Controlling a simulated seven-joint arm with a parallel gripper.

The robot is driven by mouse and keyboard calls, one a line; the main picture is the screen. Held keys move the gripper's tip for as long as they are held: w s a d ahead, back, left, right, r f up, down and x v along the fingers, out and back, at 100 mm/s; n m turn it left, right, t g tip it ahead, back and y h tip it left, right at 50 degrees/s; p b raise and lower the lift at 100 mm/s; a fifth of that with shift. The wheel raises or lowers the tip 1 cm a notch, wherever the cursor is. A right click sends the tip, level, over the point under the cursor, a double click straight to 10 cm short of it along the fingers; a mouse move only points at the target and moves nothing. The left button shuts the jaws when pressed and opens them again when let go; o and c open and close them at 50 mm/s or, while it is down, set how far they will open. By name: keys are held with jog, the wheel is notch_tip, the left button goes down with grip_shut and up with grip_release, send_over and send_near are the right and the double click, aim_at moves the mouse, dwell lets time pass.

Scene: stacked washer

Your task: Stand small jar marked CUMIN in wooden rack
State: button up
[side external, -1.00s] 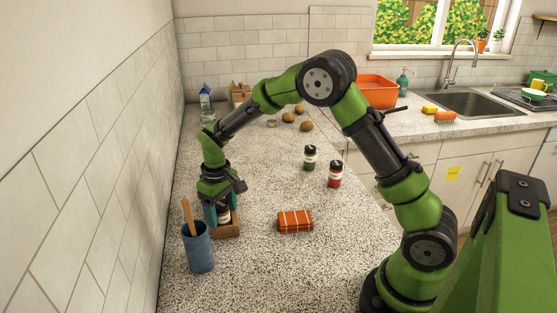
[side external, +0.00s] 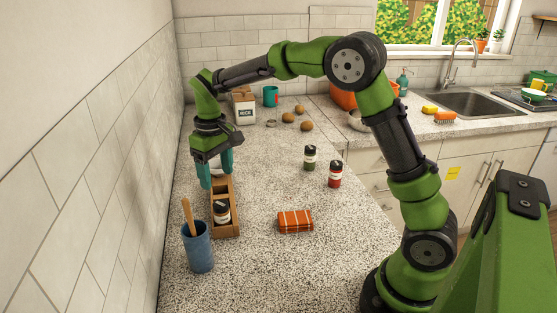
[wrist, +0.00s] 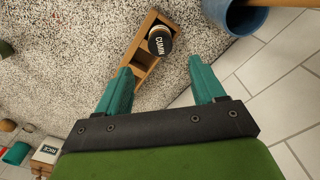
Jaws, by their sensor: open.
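The small jar (side external: 222,213), dark-lidded with a pale label, stands in the near end compartment of the wooden rack (side external: 237,205). In the wrist view the lid of the jar (wrist: 160,41) reads CUMIN, and it sits inside the end of the rack (wrist: 147,63). The jar looks upright. My gripper (side external: 217,176) is open, with its teal fingers above the farther part of the rack, apart from the jar. In the wrist view the gripper (wrist: 160,68) has nothing between its fingertips.
A blue cup (side external: 199,247) with a wooden utensil stands just in front of the rack. An orange striped cloth (side external: 295,221), a green-bodied jar (side external: 310,158) and a red jar (side external: 335,174) are to the right. A tiled wall rises close on the left.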

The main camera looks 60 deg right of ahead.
jog(key=s+r+m+t+y, duration=0.1)
jog(key=s+r+t, duration=0.1)
jog(key=s+r, duration=0.45)
jog(key=s+r+m+t+y, duration=0.1)
jog(key=s+r+m+t, duration=0.15)
jog(key=s, duration=0.65)
jog(key=s+a+f+t, duration=0.1)
jog(key=s+t, duration=0.1)
jog(key=s, duration=0.5)
jog(key=shift+s+a+t, duration=0.15)
jog(key=shift+a+t, duration=0.1)
jog(key=shift+t, duration=0.1)
jog(key=shift+m, duration=0.25)
